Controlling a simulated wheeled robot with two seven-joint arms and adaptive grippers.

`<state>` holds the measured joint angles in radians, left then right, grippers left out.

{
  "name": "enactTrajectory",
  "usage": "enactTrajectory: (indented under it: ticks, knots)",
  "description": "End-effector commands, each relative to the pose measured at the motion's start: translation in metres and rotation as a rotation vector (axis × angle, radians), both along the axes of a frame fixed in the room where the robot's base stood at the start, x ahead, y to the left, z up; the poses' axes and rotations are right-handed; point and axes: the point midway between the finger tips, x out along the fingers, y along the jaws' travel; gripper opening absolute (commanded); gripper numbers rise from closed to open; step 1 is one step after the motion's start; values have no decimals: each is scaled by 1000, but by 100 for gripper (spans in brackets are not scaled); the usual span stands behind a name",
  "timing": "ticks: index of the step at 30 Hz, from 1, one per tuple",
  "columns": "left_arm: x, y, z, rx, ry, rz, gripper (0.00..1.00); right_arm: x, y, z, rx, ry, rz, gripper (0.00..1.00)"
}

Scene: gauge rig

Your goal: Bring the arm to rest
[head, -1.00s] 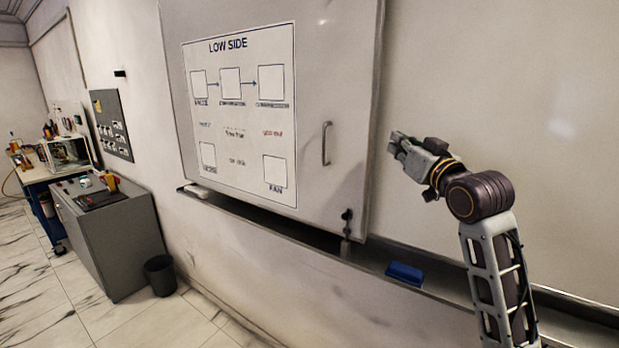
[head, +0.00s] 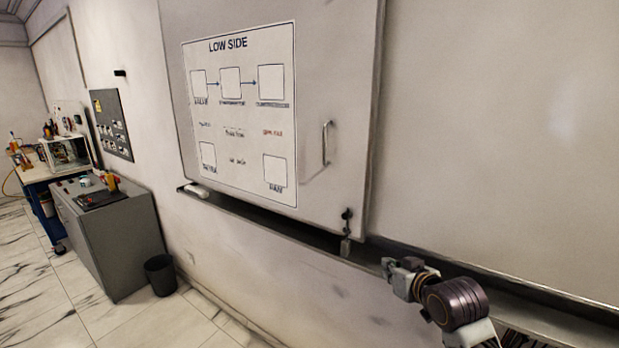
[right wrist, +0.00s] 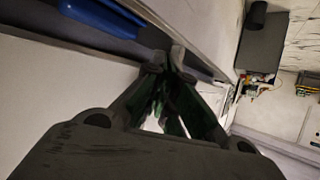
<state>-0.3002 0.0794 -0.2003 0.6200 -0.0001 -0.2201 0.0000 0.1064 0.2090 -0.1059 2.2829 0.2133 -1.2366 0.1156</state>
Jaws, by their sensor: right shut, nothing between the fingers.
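My right gripper (head: 390,272) is low at the right in the head view, in front of the wall below the board's ledge. It is shut and empty, and its fingertips meet in the right wrist view (right wrist: 168,62). A sliding whiteboard panel (head: 345,60) with a "LOW SIDE" chart (head: 238,115) and a handle (head: 326,143) is up and left of the gripper, apart from it. My left gripper is not in view.
A ledge (head: 440,262) runs under the board close to my right gripper. A blue eraser (right wrist: 95,15) shows in the right wrist view. A grey cabinet (head: 125,245), a black bin (head: 160,274) and a workbench (head: 35,172) stand at the left. The floor before them is clear.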

Motion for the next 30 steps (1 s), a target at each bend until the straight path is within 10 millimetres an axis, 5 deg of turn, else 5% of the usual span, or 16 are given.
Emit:
enactTrajectory:
  ticks: [15, 30]
  knots:
    - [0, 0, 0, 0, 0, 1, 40, -92, -5, -127, -85, 312, -16, 0]
    - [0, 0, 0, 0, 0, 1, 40, -203, -13, -213, -163, 607, -18, 0]
